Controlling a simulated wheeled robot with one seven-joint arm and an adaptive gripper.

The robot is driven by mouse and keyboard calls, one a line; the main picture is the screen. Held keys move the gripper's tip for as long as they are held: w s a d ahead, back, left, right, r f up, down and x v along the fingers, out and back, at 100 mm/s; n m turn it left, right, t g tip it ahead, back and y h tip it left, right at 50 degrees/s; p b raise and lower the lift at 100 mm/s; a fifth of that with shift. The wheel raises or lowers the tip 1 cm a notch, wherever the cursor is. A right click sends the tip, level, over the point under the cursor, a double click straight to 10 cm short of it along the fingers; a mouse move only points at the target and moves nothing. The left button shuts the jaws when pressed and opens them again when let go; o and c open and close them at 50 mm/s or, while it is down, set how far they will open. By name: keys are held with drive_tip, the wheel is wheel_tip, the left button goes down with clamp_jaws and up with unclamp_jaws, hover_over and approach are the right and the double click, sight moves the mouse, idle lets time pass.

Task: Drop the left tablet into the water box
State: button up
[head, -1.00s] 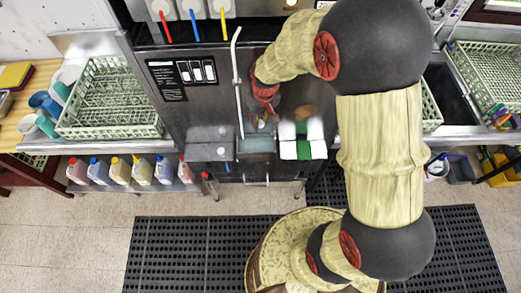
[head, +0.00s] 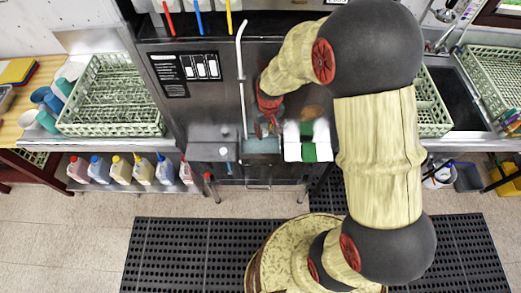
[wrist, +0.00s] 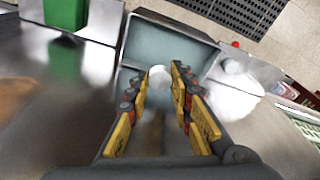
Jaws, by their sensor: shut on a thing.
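In the wrist view, my gripper (wrist: 164,76) is shut on a round white tablet (wrist: 159,79), held between its yellow-padded fingertips. The water box (wrist: 165,45), an open grey box with a pale blue-grey inside, lies just beyond the fingertips; the tablet overlaps its near part in the picture. I cannot tell the height of the tablet over it. In the head view, my gripper (head: 267,122) is just above the water box (head: 262,146), and the tablet is too small to make out there.
A white and green box (head: 308,151) stands right of the water box. A grey metal ledge (head: 207,152) is to its left; a pale round spot there in the wrist view is unclear. Dish racks (head: 112,95) and several bottles (head: 121,170) are farther left.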

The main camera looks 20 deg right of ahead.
drive_tip(key=o, duration=0.9)
drive_tip(key=r, duration=0.4)
drive_tip(key=s+r, duration=0.1)
drive_tip(key=r, duration=0.6)
drive_tip(key=shift+s+d+r, duration=0.1)
drive_tip(key=shift+s+r, duration=0.3)
drive_tip(key=s+t+b, duration=0.1)
drive_tip(key=s+b, duration=0.4)
drive_tip(key=s, duration=0.1)
drive_tip(key=s+t+b, duration=0.1)
drive_tip(key=s+b, duration=0.4)
drive_tip(key=s, duration=0.2)
drive_tip(key=s+r+m+t+b, duration=0.1)
drive_tip(key=s+b, duration=0.5)
drive_tip(key=s, duration=0.1)
drive_tip(key=shift+t, duration=0.4)
